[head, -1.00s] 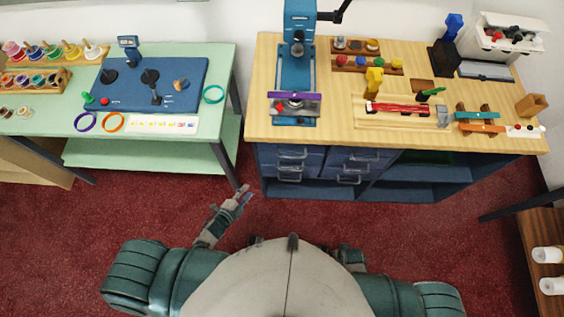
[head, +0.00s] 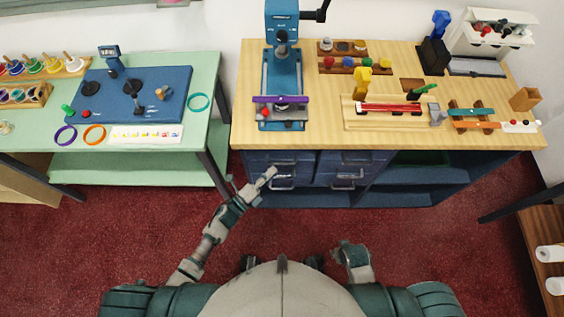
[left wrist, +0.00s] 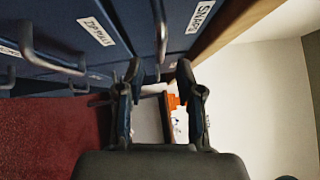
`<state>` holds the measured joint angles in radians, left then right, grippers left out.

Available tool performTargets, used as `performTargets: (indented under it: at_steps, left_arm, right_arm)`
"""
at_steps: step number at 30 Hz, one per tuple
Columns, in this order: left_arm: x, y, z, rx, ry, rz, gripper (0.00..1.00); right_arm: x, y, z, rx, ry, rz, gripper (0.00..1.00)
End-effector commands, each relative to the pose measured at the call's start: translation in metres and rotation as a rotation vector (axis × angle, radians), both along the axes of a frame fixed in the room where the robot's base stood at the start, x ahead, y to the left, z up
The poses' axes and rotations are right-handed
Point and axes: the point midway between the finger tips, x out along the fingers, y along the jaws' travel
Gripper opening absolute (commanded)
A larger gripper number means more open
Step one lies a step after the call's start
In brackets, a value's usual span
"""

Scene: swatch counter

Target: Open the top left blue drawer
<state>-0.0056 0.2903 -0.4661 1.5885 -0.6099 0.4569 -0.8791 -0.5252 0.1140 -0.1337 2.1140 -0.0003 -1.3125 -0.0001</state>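The top left blue drawer (head: 262,157) is in the left column under the wooden counter, partly hidden by my left gripper (head: 270,175). It looks closed. In the left wrist view the picture is turned sideways. There the drawer nearest the counter edge, labelled SNAPS (left wrist: 200,18), has a grey bar handle (left wrist: 161,32). My left gripper (left wrist: 158,75) has its two fingers apart, nothing between them, with the handle just beyond the fingertips. I cannot tell whether they touch. My right gripper (head: 345,247) is low near my body, away from the drawers; its fingers are unclear.
A lower drawer's handle (left wrist: 50,52) is close to the left gripper. The wooden counter (head: 335,140) overhangs the drawers and carries a blue press (head: 282,75) and several toys. A green table (head: 205,125) stands to the left. Red carpet in front is clear.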

Motion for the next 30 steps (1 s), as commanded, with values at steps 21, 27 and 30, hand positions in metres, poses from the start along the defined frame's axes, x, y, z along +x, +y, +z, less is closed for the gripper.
performTargets:
  at_steps: [21, 27, 30]
  left_arm:
    - [0.042, -0.042, 0.007, 0.0, 0.001, 0.001, 0.36]
    - [0.042, -0.041, 0.007, 0.0, 0.001, 0.001, 0.0]
    - [0.042, -0.041, 0.006, 0.0, 0.003, 0.001, 0.0]
  right_arm:
    - [0.001, 0.002, 0.007, 0.005, -0.004, -0.002, 0.4]
    - [0.0, 0.002, 0.007, 0.005, -0.003, -0.002, 0.4]
    - [0.0, 0.002, 0.007, 0.004, -0.002, -0.001, 0.4]
